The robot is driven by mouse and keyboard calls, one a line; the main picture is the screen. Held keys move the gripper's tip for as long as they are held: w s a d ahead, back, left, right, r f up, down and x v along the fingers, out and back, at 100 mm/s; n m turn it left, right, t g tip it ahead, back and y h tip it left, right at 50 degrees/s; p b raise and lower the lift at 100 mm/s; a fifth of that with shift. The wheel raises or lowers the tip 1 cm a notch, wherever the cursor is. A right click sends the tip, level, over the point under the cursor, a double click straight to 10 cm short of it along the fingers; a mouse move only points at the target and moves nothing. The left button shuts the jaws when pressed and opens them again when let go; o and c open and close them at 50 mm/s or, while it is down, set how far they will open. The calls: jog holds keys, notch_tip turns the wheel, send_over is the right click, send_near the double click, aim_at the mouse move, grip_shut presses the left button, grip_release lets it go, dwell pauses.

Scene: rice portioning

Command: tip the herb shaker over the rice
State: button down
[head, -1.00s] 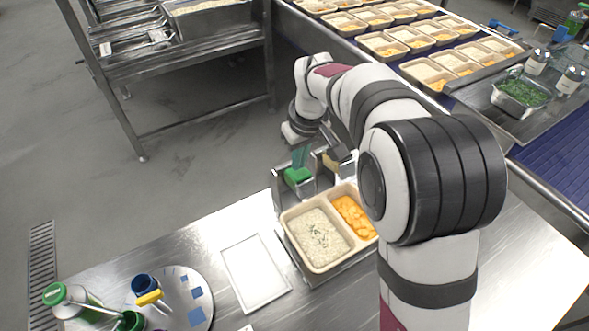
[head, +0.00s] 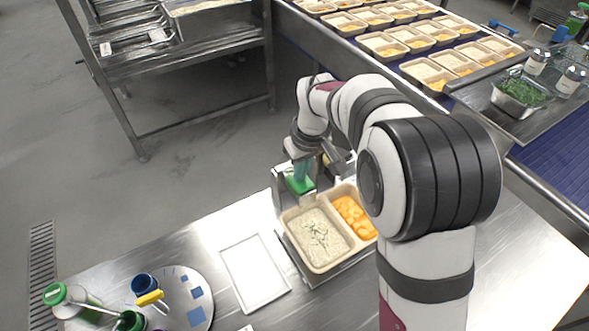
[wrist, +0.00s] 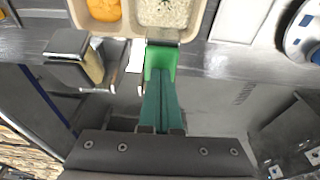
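The herb shaker (head: 299,184) has a bright green head and a teal handle. It stands at the metal holder behind the food tray, and in the wrist view its green head (wrist: 160,62) is at the holder's edge beside the rice compartment. My gripper (head: 304,152) is above it, and the wrist view shows the fingers (wrist: 161,128) closed around the upper handle. The rice (head: 318,240) fills the left compartment of the beige tray (head: 303,268), with green herb flecks near its middle. Whether the head rests fully in the holder is unclear.
Orange food (head: 354,217) fills the tray's right compartment. A second holder with a tan-handled tool (wrist: 92,66) stands beside the shaker. A white-framed rectangle (head: 255,274) and a round board (head: 190,297) with cups and bottles lie to the left.

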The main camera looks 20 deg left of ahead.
jog(key=shift+s+d+f, duration=0.2)
jog(key=shift+f, duration=0.5)
jog(key=shift+s+d+f, duration=0.2)
jog(key=shift+f, duration=0.45)
jog(key=shift+w+a+r, duration=0.2)
jog(key=shift+r, duration=0.75)
jog(key=shift+w+a+r, duration=0.25)
jog(key=shift+r, duration=0.75)
jog(key=shift+w+a+r, duration=0.2)
jog(key=shift+r, duration=0.95)
